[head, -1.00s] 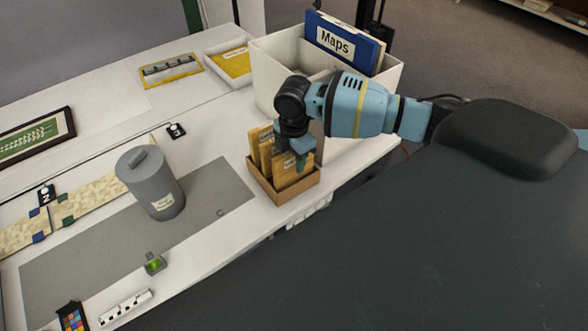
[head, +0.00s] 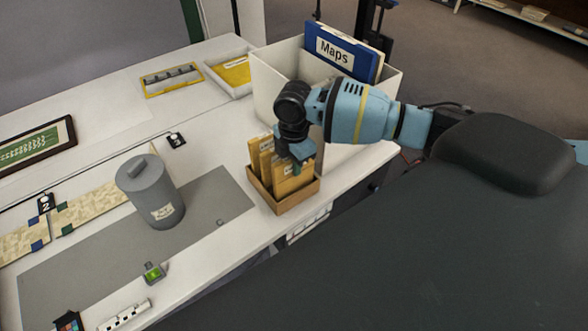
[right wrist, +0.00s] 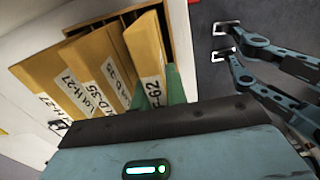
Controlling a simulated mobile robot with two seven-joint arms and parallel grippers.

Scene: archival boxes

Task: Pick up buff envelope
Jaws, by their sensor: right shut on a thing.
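Several buff envelopes stand upright in a small brown open box (head: 285,203) near the table's front edge. My right gripper (head: 303,158) reaches down into the box from above, shut on the front buff envelope (head: 291,182). In the right wrist view, this envelope (right wrist: 146,50) bears a label ending in "62", and a green finger pad (right wrist: 174,82) lies against it. Its lower part is hidden by my gripper body. The other envelopes (right wrist: 88,72) stand beside it. My left gripper (right wrist: 224,42) shows only in the right wrist view, with its fingers apart and nothing between them.
A large white box (head: 282,80) with a blue "Maps" folder (head: 344,50) stands right behind the envelopes. A grey lidded canister (head: 150,193) stands on a grey mat (head: 90,275) to the left. A yellow-filled tray (head: 232,72) lies at the back.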

